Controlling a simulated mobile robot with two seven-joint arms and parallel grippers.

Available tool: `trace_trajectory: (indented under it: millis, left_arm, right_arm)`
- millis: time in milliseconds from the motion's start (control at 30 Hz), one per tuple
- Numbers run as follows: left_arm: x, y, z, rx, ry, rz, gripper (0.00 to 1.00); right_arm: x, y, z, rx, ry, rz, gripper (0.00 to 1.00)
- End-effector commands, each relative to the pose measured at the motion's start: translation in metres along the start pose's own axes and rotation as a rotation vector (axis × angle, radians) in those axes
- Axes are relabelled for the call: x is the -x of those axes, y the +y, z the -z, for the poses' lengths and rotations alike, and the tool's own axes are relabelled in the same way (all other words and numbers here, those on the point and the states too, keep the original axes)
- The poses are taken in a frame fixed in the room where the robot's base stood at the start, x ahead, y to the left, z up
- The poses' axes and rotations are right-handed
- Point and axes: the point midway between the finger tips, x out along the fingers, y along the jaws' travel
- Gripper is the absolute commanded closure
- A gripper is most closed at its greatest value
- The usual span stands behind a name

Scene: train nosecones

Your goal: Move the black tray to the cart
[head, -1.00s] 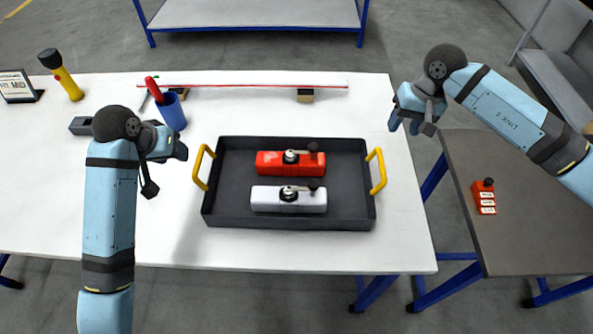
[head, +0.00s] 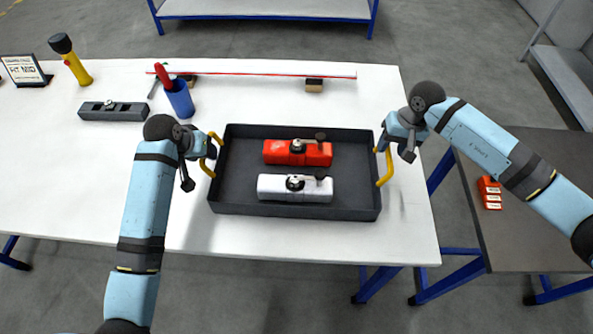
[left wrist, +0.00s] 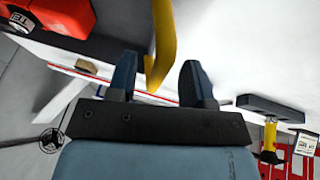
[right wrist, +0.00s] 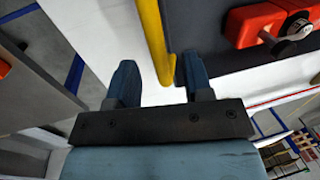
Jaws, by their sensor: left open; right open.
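The black tray (head: 335,212) lies on the white table, holding a red nosecone block (head: 285,153) and a white one (head: 290,188). It has a yellow handle at each end. My left gripper (head: 200,150) is open at the left handle (head: 211,172); in the left wrist view that handle (left wrist: 163,45) shows between the spread fingers (left wrist: 155,78). My right gripper (head: 393,140) is open at the right handle (head: 385,168); in the right wrist view the handle (right wrist: 153,40) reaches between the fingers (right wrist: 160,82), nearer one of them. The cart is probably the dark-topped surface (head: 525,220) at right.
A red block (head: 489,192) sits on the dark top. On the white table (head: 120,190) are a blue cup (head: 180,100), a flashlight (head: 72,62), a grey block (head: 113,111), a sign (head: 24,71) and a long red-white strip (head: 270,74). A floor gap separates table and dark top.

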Motion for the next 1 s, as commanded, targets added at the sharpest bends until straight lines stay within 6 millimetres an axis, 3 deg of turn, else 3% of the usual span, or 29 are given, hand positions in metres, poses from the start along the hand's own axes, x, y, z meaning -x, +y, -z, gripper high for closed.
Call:
trace_trajectory:
  millis: [200,600,667,800,1000]
  left_arm:
    - [-0.025,0.0,0.0,0.0,0.0,0.0,0.53]
    - [-0.031,0.0,0.0,-0.001,0.0,0.0,0.53]
    - [-0.031,0.0,0.0,-0.001,0.0,0.0,0.65]
    - [-0.031,0.0,0.0,-0.001,0.0,0.0,0.97]
    - [-0.031,0.0,0.0,0.0,0.0,0.0,1.0]
  right_arm:
    - [-0.025,-0.001,0.0,0.0,0.0,0.001,0.53]
    - [-0.031,0.0,0.0,0.0,0.001,0.0,0.53]
    - [-0.031,0.0,0.0,0.0,0.001,0.0,0.65]
    - [-0.031,0.0,0.0,0.0,0.001,0.0,0.97]
    - [-0.031,0.0,0.0,0.0,0.001,0.0,1.0]
